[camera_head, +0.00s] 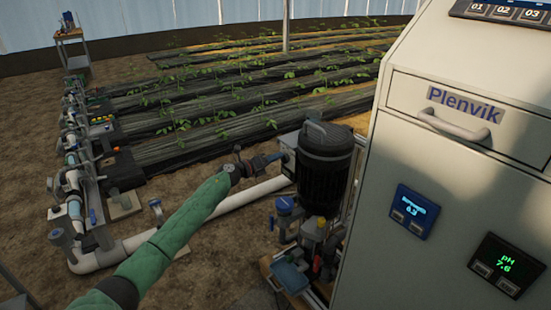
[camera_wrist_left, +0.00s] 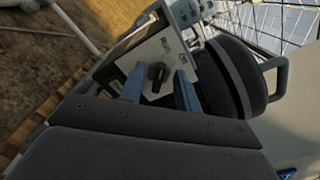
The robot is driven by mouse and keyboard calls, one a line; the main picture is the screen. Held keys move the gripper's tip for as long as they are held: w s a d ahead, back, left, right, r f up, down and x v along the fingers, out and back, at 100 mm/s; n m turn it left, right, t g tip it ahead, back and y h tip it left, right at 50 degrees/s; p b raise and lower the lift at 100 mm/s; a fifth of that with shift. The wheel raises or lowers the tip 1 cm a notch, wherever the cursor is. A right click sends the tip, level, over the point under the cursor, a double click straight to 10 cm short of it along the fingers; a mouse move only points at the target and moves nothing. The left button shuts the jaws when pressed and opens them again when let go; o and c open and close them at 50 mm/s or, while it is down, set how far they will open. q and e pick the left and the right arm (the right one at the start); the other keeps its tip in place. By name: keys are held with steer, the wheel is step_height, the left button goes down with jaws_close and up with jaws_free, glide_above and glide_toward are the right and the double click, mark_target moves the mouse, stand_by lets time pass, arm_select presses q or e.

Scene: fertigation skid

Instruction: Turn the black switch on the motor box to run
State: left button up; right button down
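The motor box (camera_wrist_left: 155,50) shows in the left wrist view as a light plate with the black switch (camera_wrist_left: 157,73) on it. Small dark lettering stands beside the switch, too small to read surely. My left gripper (camera_wrist_left: 160,78) has its two blue fingers apart, one on each side of the switch, with gaps showing; I cannot tell how deep they reach. In the head view my left gripper (camera_head: 262,161) is at the box (camera_head: 289,160), beside the black motor (camera_head: 324,165). The switch is hidden there. My right gripper is not in view.
The large Plenvik cabinet (camera_head: 400,150) stands close on the right. A white pipe (camera_head: 225,207) runs low behind my left arm to the valves (camera_head: 75,190) at the left. Blue-capped fittings (camera_head: 285,207) sit below the motor. Plant rows lie behind.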

arm_select(q)
steer(key=v, duration=0.6)
steer(key=shift+s+a, duration=0.25)
